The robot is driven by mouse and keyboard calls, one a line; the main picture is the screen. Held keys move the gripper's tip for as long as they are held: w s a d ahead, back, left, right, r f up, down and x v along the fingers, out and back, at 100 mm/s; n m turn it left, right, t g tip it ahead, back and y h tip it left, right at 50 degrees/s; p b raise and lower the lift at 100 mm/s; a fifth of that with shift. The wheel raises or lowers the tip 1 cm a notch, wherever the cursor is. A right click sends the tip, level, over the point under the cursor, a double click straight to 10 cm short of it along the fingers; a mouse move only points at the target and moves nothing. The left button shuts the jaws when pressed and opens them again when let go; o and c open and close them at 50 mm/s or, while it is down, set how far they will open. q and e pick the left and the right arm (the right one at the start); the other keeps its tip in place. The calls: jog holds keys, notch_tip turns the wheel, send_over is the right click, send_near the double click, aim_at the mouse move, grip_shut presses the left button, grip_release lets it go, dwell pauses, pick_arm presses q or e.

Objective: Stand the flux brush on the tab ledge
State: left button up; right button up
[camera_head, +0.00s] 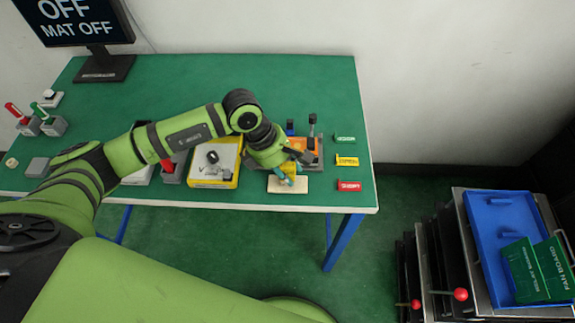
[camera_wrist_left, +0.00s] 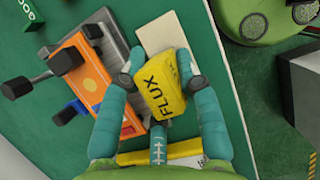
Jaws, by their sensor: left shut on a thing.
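The flux brush shows as a yellow block lettered FLUX (camera_wrist_left: 166,92) between the teal fingers of my left gripper (camera_wrist_left: 153,68). The left gripper is shut on it. In the head view the left gripper (camera_head: 289,180) is at the table's front edge, over a flat cream slab (camera_head: 290,188). The slab, which may be the tab ledge, also shows beyond the fingertips in the left wrist view (camera_wrist_left: 163,29). I cannot tell whether the brush touches it. The brush's lower end is hidden. My right gripper is not in view.
An orange lever fixture (camera_wrist_left: 86,76) with dark and blue knobs stands close beside the gripper. A yellow-and-white box (camera_head: 214,165) is to its left in the head view. Green, yellow and red labels (camera_head: 348,185) lie to the right. The table's back is mostly clear.

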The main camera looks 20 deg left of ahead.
pick_arm(q)
jog(key=shift+f, duration=0.15)
jog(key=shift+f, duration=0.1)
jog(key=o, duration=0.6)
jog(key=shift+b, duration=0.3)
jog(key=o, duration=0.4)
jog(key=shift+o, duration=0.2)
jog(key=shift+a+r, duration=0.1)
jog(key=shift+r, duration=0.15)
jog(key=b+v, duration=0.3)
jog(key=v, duration=0.8)
jog(key=shift+r, duration=0.35)
